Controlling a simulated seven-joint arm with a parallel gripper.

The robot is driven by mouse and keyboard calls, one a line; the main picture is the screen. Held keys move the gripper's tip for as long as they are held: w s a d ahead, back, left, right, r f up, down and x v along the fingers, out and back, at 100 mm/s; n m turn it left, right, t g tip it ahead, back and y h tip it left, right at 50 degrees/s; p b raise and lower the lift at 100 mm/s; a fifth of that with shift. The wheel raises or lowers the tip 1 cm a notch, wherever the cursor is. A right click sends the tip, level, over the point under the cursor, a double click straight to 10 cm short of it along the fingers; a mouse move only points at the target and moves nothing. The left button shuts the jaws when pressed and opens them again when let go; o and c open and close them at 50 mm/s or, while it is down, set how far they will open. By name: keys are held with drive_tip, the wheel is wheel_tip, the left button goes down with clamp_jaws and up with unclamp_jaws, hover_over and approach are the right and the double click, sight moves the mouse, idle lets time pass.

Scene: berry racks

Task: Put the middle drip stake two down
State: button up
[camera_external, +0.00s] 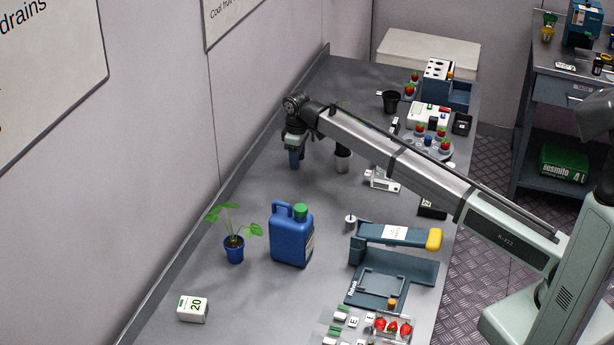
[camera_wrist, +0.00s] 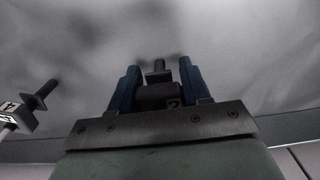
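My gripper (camera_external: 294,163) points down over the left back part of the bench, near the wall. In the wrist view its two blue fingers (camera_wrist: 158,68) stand on either side of a dark block (camera_wrist: 158,96) with a dark knob on top and a "2" on its label. Whether the fingers press on this block is unclear. A second, similar piece (camera_wrist: 36,101) with a dark knob and a white numbered tag stands apart at the left of the wrist view. I cannot make out either as a drip stake in the external view, where my arm hides part of the bench.
A blue jug (camera_external: 291,238), a potted plant (camera_external: 234,250) and a "20" box (camera_external: 192,309) are nearer. Bare bench lies between the jug and gripper.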

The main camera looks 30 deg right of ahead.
drive_tip(key=o, duration=0.5)
drive_tip(key=shift+c, duration=0.2)
wheel_tip(320, 180, up, 14)
idle(0.4)
